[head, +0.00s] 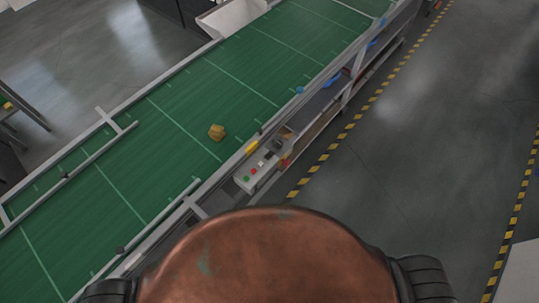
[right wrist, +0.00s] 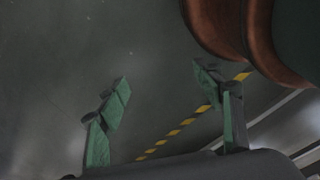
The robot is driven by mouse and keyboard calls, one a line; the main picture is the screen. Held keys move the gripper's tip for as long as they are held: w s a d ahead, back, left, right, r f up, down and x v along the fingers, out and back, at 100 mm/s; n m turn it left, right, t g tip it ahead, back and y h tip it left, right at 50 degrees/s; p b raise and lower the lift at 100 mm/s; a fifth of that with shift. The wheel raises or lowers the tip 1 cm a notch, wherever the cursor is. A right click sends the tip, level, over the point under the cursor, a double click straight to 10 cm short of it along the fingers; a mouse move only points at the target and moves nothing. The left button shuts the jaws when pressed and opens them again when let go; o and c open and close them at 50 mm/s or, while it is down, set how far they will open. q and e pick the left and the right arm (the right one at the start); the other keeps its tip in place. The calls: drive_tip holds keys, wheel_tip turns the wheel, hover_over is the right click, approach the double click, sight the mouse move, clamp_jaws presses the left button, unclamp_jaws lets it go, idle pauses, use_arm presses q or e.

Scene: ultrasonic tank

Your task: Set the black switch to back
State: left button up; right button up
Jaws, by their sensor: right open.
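A pale grey control box (head: 243,187) is fixed along the near side of the conveyor in the head view. A green button (head: 246,179), a red button and a white button sit in a row on it. Beyond them is a small dark part that looks like the black switch (head: 269,155); it is too small to tell which way it is set. My right gripper (right wrist: 160,78) is open and empty in the right wrist view, with only floor seen between its green fingers. It does not show in the head view. My left gripper is in neither view.
A green conveyor belt (head: 215,95) with grey rails runs diagonally across the head view. A small yellow-brown block (head: 216,132) lies on it. A white bin (head: 232,18) stands at the far side. The floor (head: 400,150) on the right is clear, with yellow-black tape lines.

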drive_tip(key=shift+f+b, duration=0.45)
drive_tip(key=shift+b, duration=0.05)
drive_tip(key=c, duration=0.3)
drive_tip(key=f+b, duration=0.7)
drive_tip(key=s+f+b, duration=0.1)
drive_tip(key=f+b, duration=0.6)
drive_tip(key=f, duration=0.1)
drive_tip(key=f+b, duration=0.7)
drive_tip(key=b, duration=0.1)
drive_tip(key=shift+s+a+f, duration=0.15)
drive_tip(key=shift+s+a, duration=0.05)
drive_tip(key=shift+a, duration=0.15)
clamp_jaws()
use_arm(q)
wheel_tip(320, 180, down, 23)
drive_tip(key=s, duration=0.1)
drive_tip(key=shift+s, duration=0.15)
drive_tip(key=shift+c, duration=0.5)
use_arm(e)
drive_tip(key=shift+d+r, duration=0.2)
